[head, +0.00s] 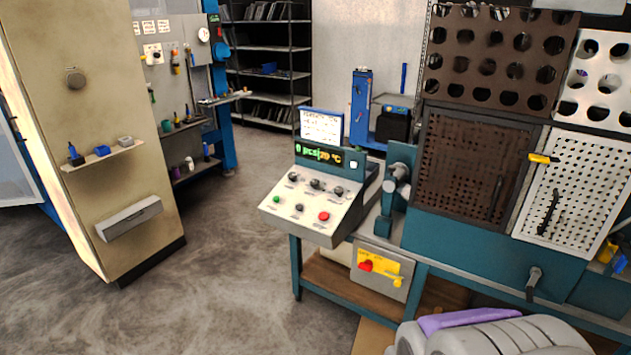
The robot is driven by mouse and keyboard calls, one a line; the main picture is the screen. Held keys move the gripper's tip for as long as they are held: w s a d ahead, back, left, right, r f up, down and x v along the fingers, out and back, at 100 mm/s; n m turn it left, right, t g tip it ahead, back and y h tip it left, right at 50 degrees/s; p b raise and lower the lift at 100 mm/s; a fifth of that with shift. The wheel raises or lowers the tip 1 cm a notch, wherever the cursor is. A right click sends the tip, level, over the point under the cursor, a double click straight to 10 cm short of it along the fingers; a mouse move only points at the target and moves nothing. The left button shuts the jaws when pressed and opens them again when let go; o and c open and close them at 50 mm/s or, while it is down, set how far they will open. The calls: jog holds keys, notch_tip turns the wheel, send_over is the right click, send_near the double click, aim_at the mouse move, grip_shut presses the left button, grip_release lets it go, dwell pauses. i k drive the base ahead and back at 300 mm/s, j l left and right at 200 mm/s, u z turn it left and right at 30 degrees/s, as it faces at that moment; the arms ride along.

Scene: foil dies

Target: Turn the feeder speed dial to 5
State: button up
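A control console (312,226) with a sloped pale panel stands near the middle of the head view. Its upper row has three dark dials: a left dial (293,177), a middle dial (315,184) and a right dial (338,191). Their labels and pointer settings are too small to read, so I cannot tell which is the feeder speed dial. A green-lit display (319,154) above them seems to read 0 pcs and 20 °C. My gripper is not in view; a grey and purple part at the bottom right seems to be my own body.
A green button (276,199) and a red button (324,216) sit on the panel's lower row. A teal machine bench (455,240) with perforated plates (465,160) stands on the right. A beige cabinet (95,195) stands left. Open concrete floor (230,280) lies between them.

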aim_at(292, 176)
jog(key=i+l+u, duration=0.35)
jog(key=i, duration=0.4)
jog(key=i+l+u, duration=0.4)
jog(key=i, duration=0.35)
jog(key=i+l+u, duration=0.35)
jog(key=i+l, duration=0.3)
